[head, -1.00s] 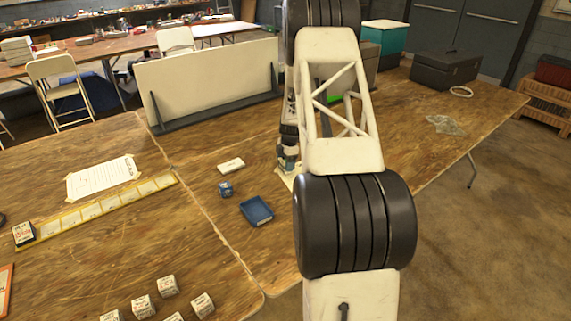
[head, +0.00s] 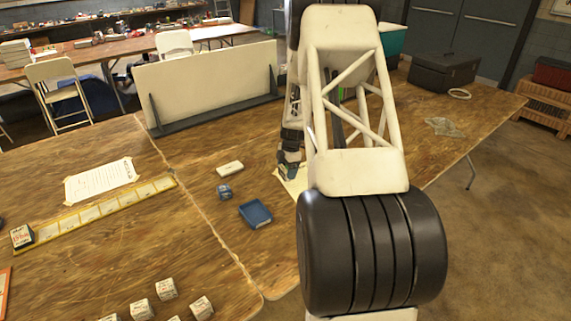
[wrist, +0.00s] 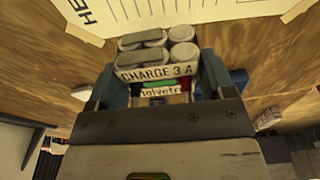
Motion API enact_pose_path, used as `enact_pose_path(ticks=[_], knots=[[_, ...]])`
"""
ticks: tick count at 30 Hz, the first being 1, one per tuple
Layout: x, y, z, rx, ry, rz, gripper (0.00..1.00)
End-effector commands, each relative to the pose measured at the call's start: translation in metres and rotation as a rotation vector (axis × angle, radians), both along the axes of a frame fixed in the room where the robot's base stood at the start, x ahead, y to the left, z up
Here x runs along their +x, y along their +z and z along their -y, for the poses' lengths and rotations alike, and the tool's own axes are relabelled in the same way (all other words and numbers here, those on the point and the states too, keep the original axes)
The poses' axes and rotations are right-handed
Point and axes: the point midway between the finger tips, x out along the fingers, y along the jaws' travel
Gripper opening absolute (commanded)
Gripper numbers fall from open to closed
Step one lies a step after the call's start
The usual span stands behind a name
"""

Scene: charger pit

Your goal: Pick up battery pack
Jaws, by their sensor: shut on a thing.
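In the head view my gripper (head: 289,170) is small and sits over a pale sheet (head: 291,184) on the table, partly behind my own arm. The pack cannot be made out clearly there. The sheet, with large dark letters, also lies beyond the pack in the wrist view (wrist: 205,12). I cannot tell how high the pack is above it.
A cream panel (head: 205,85) stands behind. A black case (head: 445,72) is at the back right. Bare wood lies left of the tray.

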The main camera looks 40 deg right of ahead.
Motion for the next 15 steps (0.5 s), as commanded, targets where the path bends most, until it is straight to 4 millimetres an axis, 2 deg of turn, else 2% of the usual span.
enact_pose_path(ticks=[6, 15], knots=[[-0.028, 0.004, -0.017, 0.000, 0.000, 0.001, 0.38], [-0.054, 0.007, -0.032, -0.001, -0.001, 0.001, 0.38]])
